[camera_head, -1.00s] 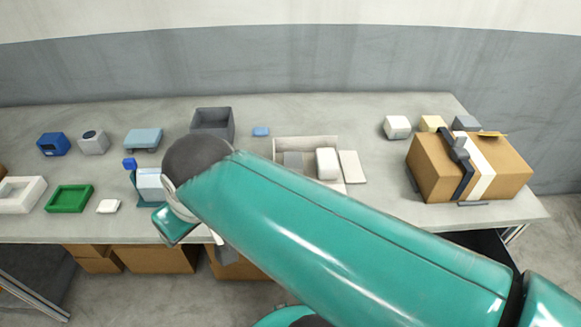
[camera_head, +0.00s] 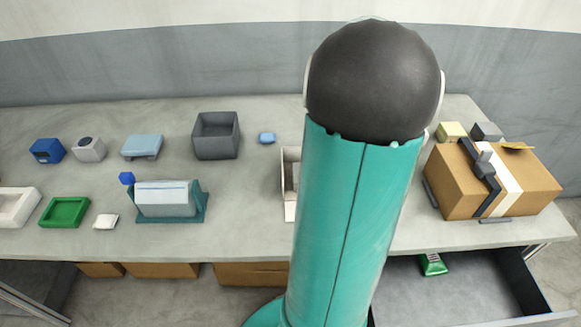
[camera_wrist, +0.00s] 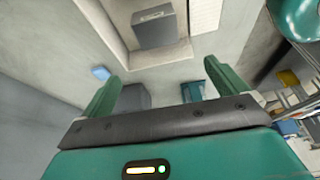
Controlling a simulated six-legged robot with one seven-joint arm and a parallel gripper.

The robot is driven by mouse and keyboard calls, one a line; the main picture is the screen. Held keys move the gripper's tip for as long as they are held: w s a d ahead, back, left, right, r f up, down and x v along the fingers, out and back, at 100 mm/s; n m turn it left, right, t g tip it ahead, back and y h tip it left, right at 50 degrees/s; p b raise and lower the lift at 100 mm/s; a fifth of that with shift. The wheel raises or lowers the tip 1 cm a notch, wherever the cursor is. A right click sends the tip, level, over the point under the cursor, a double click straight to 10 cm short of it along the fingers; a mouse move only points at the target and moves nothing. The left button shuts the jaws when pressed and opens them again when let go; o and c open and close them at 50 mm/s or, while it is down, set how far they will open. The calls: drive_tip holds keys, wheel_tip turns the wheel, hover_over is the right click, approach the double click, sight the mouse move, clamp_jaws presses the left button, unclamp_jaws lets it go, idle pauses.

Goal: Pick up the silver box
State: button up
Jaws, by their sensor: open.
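A dull silver-grey box (camera_wrist: 155,27) lies inside a pale beige tray (camera_wrist: 118,20) at the top of the wrist view. A white ribbed item (camera_wrist: 205,14) is beside it. My gripper (camera_wrist: 162,70) is open, with its two green fingers apart and nothing held between them. The box is beyond the fingertips, not touching them. In the head view my arm hides most of the tray (camera_head: 291,205), the box and my gripper.
A grey bin (camera_head: 216,136) and a small blue item (camera_head: 267,137) stand left of the tray. A cardboard box (camera_head: 455,190) stands on the right. A teal holder (camera_head: 205,206), green tray (camera_head: 64,212) and several small boxes occupy the left. An open drawer (camera_head: 520,285) is below right.

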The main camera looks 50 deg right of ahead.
hover_over(297, 172)
drive_tip(key=s+d, duration=0.2)
drive_tip(key=f, duration=0.7)
drive_tip(key=shift+a+f, duration=0.15)
drive_tip(key=shift+a, duration=0.1)
drive_tip(key=shift+x, duration=3.1)
drive_tip(key=shift+w, duration=0.1)
drive_tip(key=c, duration=1.1)
